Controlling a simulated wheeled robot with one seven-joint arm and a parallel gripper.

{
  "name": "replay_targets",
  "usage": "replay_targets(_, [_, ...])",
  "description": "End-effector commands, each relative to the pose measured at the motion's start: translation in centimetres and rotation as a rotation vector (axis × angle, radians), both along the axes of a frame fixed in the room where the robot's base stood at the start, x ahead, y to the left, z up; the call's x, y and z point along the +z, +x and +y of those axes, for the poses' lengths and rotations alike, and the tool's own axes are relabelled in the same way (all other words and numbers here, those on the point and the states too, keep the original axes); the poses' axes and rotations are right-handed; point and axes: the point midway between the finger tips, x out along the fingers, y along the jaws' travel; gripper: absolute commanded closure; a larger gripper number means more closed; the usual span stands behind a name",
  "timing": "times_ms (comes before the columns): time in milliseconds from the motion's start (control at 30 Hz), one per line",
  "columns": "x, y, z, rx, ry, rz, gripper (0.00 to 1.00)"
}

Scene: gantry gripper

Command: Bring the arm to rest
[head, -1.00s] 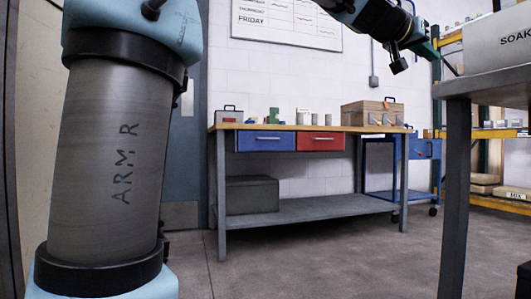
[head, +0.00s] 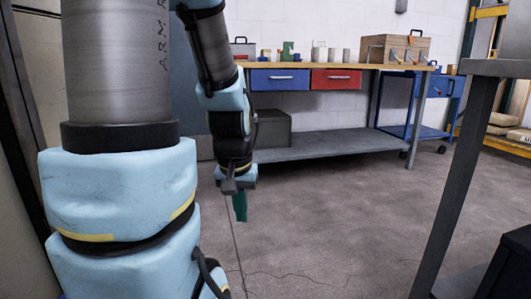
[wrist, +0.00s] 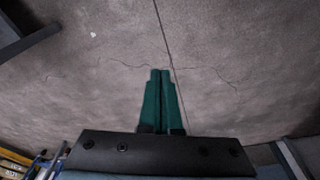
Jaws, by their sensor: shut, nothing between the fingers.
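My gripper (head: 240,207) hangs at the end of my folded arm in the head view, pointing down in front of the workbench. Its green fingers are together with nothing between them. In the wrist view the two closed green fingers (wrist: 161,78) show against bare concrete floor. The arm's light blue and grey links fill the left of the head view.
A workbench (head: 330,142) with a wooden top, a blue drawer (head: 280,79) and a red drawer (head: 336,79) stands behind. A wooden box (head: 394,49) sits on it. A grey table (head: 464,130) stands close at the right. The floor (head: 330,220) between is clear.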

Motion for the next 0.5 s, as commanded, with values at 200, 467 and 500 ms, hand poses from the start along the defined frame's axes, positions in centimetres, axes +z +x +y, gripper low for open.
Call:
replay_targets(200, [4.5,-1.8,1.3,0.029,0.015,0.04,1.0])
replay_targets(467, [11.9,-1.7,1.2,0.028,0.014,0.038,1.0])
replay_targets(500, [13.2,-1.7,1.2,0.028,0.014,0.038,1.0])
